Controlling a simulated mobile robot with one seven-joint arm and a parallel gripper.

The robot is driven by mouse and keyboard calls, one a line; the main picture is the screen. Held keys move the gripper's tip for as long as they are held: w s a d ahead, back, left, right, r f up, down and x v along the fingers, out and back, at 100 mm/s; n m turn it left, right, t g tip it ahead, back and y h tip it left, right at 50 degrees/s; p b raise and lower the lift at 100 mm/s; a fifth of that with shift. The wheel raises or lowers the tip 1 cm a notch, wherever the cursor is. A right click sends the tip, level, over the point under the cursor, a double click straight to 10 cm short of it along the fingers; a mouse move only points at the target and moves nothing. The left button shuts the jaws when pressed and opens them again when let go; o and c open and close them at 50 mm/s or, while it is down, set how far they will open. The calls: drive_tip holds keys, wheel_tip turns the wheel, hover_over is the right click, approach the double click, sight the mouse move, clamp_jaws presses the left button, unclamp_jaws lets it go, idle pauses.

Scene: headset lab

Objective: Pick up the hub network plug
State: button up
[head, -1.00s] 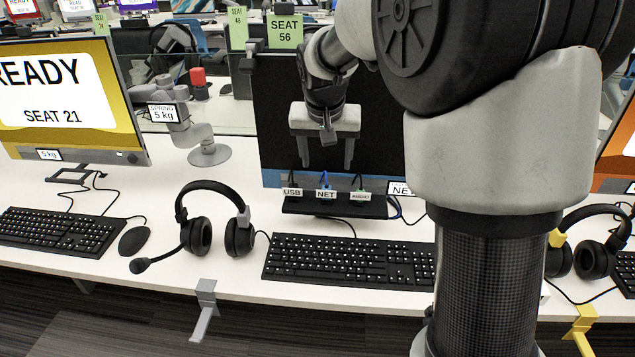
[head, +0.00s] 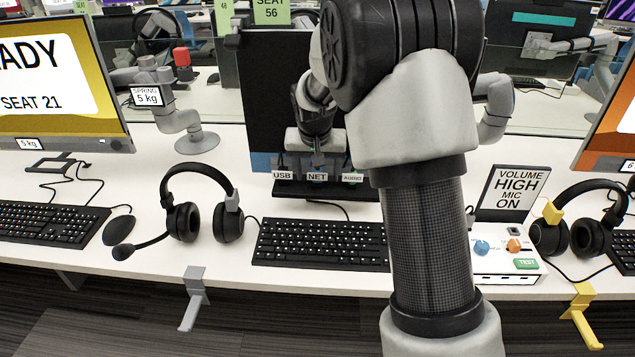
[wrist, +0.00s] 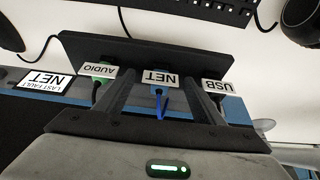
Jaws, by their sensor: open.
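The hub (head: 340,191) is a dark bar on the desk behind the keyboard, with plugs labelled USB, NET and AUDIO. The NET plug, with its white label (head: 317,177) and blue cable, is the middle one. In the wrist view, upside down, the NET label (wrist: 160,78) and the blue cable (wrist: 161,106) show between my fingers. My gripper (wrist: 160,88) is open, one finger on each side of the NET plug, with the AUDIO and USB plugs outside. Contact with the plug cannot be told. In the head view my gripper (head: 317,164) is low over the hub.
A dark monitor (head: 262,100) stands behind the hub. A keyboard (head: 320,244) and a headset (head: 190,205) are in front and to the left. A control box (head: 505,255) and a sign (head: 515,188) stand right of my arm.

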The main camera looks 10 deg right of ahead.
sight(318, 170)
drive_tip(key=shift+w+f, duration=0.1)
drive_tip(key=shift+f, duration=0.1)
drive_tip(key=c, duration=1.1)
drive_tip(key=shift+r, duration=0.15)
wheel_tip(318, 170, up, 10)
drive_tip(key=p, duration=0.3)
